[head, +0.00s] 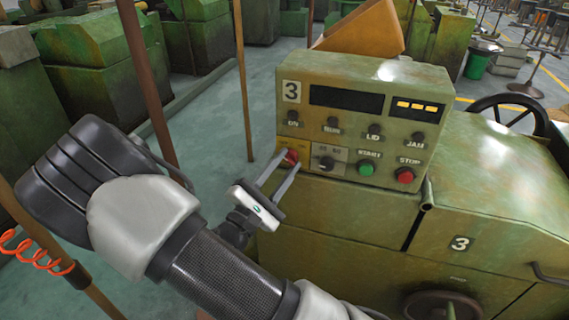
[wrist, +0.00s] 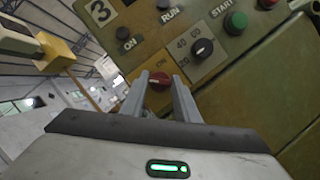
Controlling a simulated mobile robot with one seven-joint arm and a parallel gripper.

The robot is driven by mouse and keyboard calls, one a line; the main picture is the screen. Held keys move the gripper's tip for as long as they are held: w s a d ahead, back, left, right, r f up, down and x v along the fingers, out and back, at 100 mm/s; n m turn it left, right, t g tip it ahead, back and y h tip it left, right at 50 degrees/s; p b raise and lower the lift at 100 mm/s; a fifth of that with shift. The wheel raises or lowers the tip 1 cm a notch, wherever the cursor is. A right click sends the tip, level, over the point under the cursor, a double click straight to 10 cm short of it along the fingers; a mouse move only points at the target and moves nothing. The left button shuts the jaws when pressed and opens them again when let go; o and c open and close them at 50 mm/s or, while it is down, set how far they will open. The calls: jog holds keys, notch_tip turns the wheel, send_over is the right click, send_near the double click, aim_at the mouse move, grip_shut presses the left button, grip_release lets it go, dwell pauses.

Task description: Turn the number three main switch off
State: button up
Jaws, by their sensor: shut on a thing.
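The number three control box (head: 330,90) is green and carries a "3" plate. Its main switch (head: 290,157) is a red rotary knob on a yellow plate at the lower left of the panel. In the wrist view the red knob (wrist: 159,80) sits between my fingertips, with "ON" lettering above it and to its right. My gripper (head: 285,165) reaches the panel from the lower left and is shut on the knob. The fingers hide part of the knob and plate, so its exact turn angle is hard to tell.
Right of the switch are a black selector knob (head: 326,163), a green START button (head: 366,169) and a red STOP button (head: 404,175). The green machine body (head: 340,215) lies below. A brown post (head: 243,80) stands left of the box.

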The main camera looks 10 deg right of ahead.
dwell(0.5)
jog(key=o, duration=1)
jog(key=shift+o, duration=0.2)
jog(key=b+v, duration=0.1)
jog(key=v, duration=1.6)
jog(key=shift+a, duration=0.2)
jog(key=shift+s+d, duration=0.1)
